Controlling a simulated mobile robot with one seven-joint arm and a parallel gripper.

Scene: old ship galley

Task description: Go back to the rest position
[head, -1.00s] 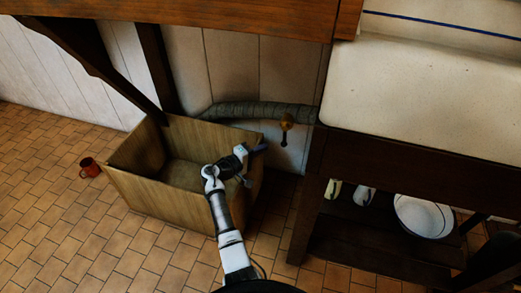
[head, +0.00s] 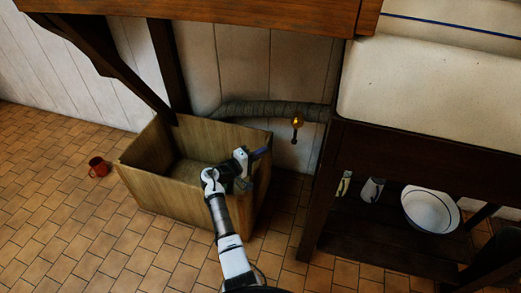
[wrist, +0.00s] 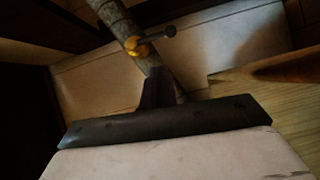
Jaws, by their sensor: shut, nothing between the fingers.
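My gripper (head: 260,154) is at the end of my arm, over the right end of the wooden box in the head view. It points right, toward the lagged pipe and the valve. In the wrist view my gripper (wrist: 155,90) is shut and empty, its dark fingers near the valve and pipe in the picture. The head view shows the gripper too small to tell its distance from the box rim.
The open wooden box (head: 165,190) stands on the tiled floor. A pipe (head: 262,110) with a brass valve (head: 297,122) runs along the wall. A red mug (head: 98,167) is left of the box. A white basin (head: 430,210) sits on a low shelf at right.

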